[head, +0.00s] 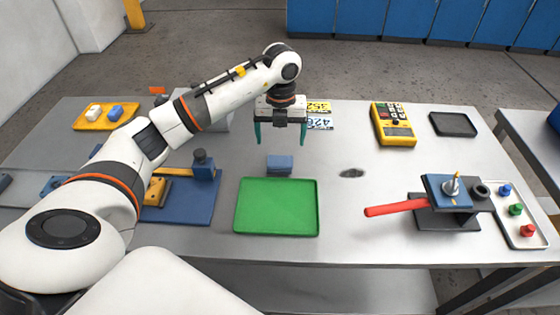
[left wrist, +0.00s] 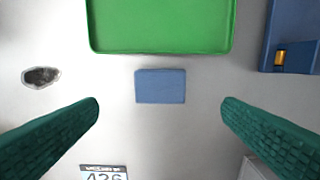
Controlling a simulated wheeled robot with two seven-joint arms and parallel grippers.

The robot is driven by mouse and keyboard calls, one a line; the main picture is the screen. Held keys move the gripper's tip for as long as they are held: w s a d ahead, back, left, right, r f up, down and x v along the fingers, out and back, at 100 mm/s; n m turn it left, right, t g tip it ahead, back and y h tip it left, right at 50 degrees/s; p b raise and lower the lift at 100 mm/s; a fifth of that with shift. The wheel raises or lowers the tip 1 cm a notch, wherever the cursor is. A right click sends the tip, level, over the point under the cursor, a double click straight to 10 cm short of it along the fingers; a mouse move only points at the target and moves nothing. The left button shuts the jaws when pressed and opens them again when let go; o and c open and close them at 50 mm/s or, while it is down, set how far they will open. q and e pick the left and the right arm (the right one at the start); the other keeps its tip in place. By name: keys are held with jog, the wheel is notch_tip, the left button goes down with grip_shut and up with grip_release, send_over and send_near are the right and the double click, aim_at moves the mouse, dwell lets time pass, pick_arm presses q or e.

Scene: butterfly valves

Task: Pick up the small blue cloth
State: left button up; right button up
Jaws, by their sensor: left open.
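The small blue cloth (head: 280,165) lies on the grey table just behind the green tray (head: 277,207). In the left wrist view the cloth (left wrist: 160,86) is a blue rectangle below the green tray (left wrist: 160,50). My left gripper (head: 281,143) is open and points down above the table, over and slightly behind the cloth. In the left wrist view its two green fingers (left wrist: 160,108) stand wide apart, one on each side of the cloth and not touching it. My right gripper is in neither view.
A valve with a red handle (head: 396,207) stands to the right. A yellow meter (head: 392,124) and a black tray (head: 453,124) are at the back right. A blue board (head: 190,207) with a fixture lies left of the green tray. A dark stain (head: 352,173) marks the table. Number plates (head: 319,123) lie behind the gripper.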

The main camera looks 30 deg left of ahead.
aim_at(280, 160)
pick_arm(q)
notch_tip(280, 160, down, 3)
jog(key=shift+f, duration=0.2)
notch_tip(280, 160, down, 5)
jog(key=shift+s+r+p, duration=0.1)
jog(key=shift+p, duration=0.95)
jog(key=shift+a+f, duration=0.1)
jog(key=shift+f, duration=0.25)
jog(key=c, duration=1.1)
